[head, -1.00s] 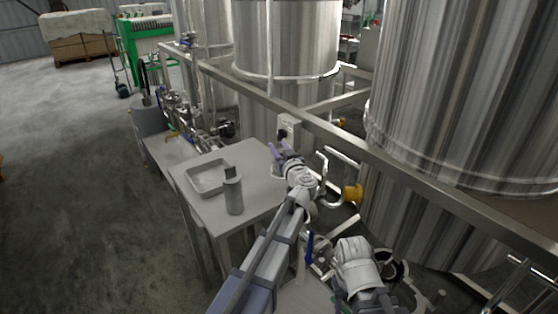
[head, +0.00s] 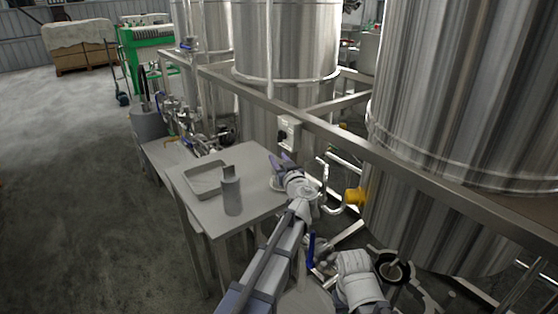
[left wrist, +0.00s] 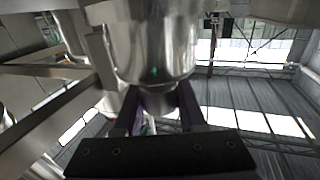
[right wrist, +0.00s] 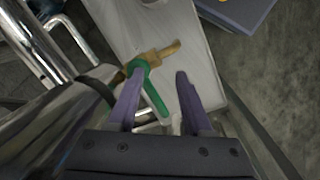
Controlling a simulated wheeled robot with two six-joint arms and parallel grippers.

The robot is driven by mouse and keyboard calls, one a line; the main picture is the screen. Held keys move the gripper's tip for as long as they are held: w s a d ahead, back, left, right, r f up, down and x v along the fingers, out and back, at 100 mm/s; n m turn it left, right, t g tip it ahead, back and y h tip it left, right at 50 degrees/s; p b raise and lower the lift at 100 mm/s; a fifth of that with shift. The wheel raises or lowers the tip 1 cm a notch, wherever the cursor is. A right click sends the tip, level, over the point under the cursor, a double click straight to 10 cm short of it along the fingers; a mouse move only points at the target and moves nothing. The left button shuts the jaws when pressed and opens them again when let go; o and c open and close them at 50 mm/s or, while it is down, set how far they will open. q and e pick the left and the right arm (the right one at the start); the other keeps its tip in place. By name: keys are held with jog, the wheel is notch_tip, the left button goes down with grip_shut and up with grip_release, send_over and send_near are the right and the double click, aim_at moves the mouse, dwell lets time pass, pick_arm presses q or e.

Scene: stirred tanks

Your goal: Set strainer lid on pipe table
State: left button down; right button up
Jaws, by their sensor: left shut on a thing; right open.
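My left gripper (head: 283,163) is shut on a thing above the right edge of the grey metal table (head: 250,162). A pale, rounded edge, probably the strainer lid (head: 275,184), shows just below its fingers in the head view. I cannot tell whether it touches the tabletop. In the left wrist view the fingers (left wrist: 158,105) flank a dull grey piece (left wrist: 158,98), with a shiny metal cylinder above it in the picture. My right gripper (right wrist: 155,85) is open and empty in the right wrist view. A green-handled brass valve (right wrist: 150,88) shows beyond and between its fingers.
Large steel tanks (head: 285,45) and a metal rail (head: 330,127) are behind and right. A yellow-ended pipe (head: 354,197) is close to the left arm.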

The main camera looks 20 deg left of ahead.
pick_arm(q)
jog(key=shift+c, duration=2.4)
grip_release()
jog(key=shift+r+p, duration=0.7)
jog(key=shift+p, duration=0.05)
jog(key=v, duration=0.7)
jog(key=shift+s+d+f, duration=0.15)
jog(key=shift+s, duration=0.1)
